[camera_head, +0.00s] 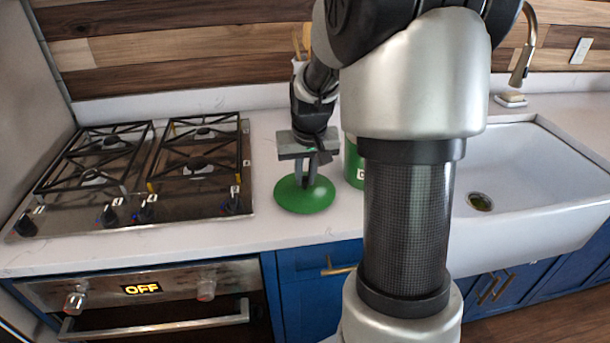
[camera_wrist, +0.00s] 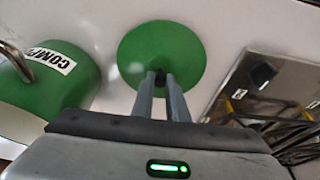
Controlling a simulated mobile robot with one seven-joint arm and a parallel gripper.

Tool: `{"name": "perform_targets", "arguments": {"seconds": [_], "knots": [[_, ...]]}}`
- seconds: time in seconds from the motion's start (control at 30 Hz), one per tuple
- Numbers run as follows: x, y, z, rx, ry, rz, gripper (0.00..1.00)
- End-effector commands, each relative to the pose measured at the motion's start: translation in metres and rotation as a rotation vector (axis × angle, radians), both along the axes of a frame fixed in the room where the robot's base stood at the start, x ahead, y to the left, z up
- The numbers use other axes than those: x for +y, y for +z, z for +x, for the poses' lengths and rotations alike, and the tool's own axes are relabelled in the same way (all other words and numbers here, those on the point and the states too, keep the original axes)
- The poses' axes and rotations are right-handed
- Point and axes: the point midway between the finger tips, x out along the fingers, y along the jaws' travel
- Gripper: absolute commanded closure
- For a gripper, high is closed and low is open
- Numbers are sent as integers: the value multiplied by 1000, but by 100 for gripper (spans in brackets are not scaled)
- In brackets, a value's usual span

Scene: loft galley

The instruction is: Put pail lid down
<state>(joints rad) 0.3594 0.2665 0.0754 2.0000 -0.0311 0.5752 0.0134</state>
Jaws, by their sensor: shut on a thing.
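The pail lid (camera_head: 304,199) is a round green disc with a dark knob, at the counter between the stove and the sink. The lid also shows in the wrist view (camera_wrist: 162,45), with the fingers reaching to its knob. My gripper (camera_head: 308,178) is shut on the lid's knob. The lid looks level; I cannot tell whether it touches the counter or hangs just above it. The green pail (camera_head: 353,165) stands right of the lid, mostly hidden by my arm. In the wrist view the pail (camera_wrist: 62,88) shows a white label and a metal handle.
The gas stove (camera_head: 160,175) is left of the lid, its edge close by. The white sink (camera_head: 530,180) is at the right. Utensils (camera_head: 298,48) stand at the back wall. The counter (camera_head: 235,228) is bare in front of the stove and around the lid.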

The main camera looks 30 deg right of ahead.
Motion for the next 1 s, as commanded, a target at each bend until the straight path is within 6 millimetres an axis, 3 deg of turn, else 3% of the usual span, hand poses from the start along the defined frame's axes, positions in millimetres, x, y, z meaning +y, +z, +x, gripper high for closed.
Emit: {"name": "perform_targets", "arguments": {"seconds": [0.1, 0.13, 0.23, 0.63, 1.0], "knots": [[0, -5, 0, 0, 0, 0, 100], [0, -3, 0, 0, 0, 0, 82], [0, -3, 0, 0, 0, 0, 68], [0, 8, -1, -3, 0, -1, 68], [6, 80, -22, -5, 1, -2, 68]]}}
